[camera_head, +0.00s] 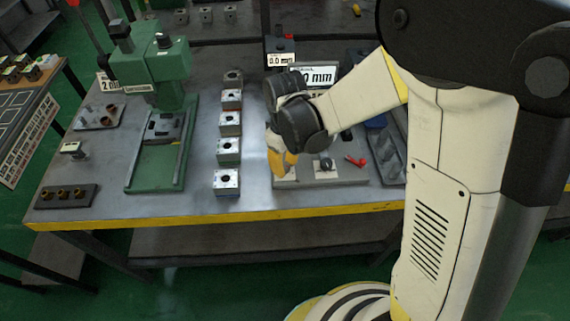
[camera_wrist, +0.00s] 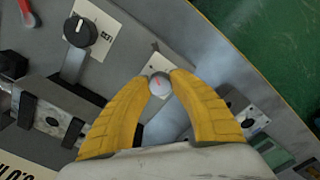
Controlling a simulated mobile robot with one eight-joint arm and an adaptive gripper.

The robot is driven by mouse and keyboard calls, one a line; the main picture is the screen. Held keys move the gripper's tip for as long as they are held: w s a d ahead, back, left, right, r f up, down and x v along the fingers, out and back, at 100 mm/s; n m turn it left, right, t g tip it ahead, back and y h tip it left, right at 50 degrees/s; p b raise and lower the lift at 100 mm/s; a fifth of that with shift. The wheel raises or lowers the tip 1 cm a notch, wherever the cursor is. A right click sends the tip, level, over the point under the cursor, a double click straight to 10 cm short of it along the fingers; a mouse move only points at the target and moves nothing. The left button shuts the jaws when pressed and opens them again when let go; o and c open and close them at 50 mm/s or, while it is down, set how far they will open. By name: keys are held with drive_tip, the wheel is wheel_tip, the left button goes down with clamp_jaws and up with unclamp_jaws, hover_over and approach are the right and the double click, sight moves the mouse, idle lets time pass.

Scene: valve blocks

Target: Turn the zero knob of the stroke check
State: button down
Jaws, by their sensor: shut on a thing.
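The zero knob (camera_wrist: 159,86) is a small round silver knob with a red mark, on a pale plate in the wrist view. My gripper's yellow fingers (camera_wrist: 160,76) are shut on it, one fingertip at each side. In the head view my gripper (camera_head: 284,174) points down at the left part of the stroke check base (camera_head: 322,181) and hides the knob. A display reading "0 mm" (camera_head: 319,76) stands behind, partly covered by my arm.
A black knob (camera_wrist: 80,31) sits on another pale plate; it also shows in the head view (camera_head: 326,164). A red lever (camera_head: 357,161) lies to its right. A row of valve blocks (camera_head: 228,152) and a green press (camera_head: 165,70) stand left of my gripper.

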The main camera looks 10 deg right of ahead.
sight(285, 166)
idle(0.3)
drive_tip(key=c, duration=1.1)
unclamp_jaws()
wheel_tip(285, 166, up, 12)
drive_tip(key=s+d+r+m+t, duration=0.3)
drive_tip(key=s+d+m, duration=0.1)
drive_tip(key=s+d, duration=0.1)
drive_tip(key=s+d+r+m+t, duration=0.3)
drive_tip(key=s+d+m+t, duration=0.1)
drive_tip(key=d, duration=0.4)
drive_tip(key=shift+s+d+r+m, duration=0.25)
drive_tip(key=shift+s+m, duration=0.25)
drive_tip(key=shift+s, duration=0.5)
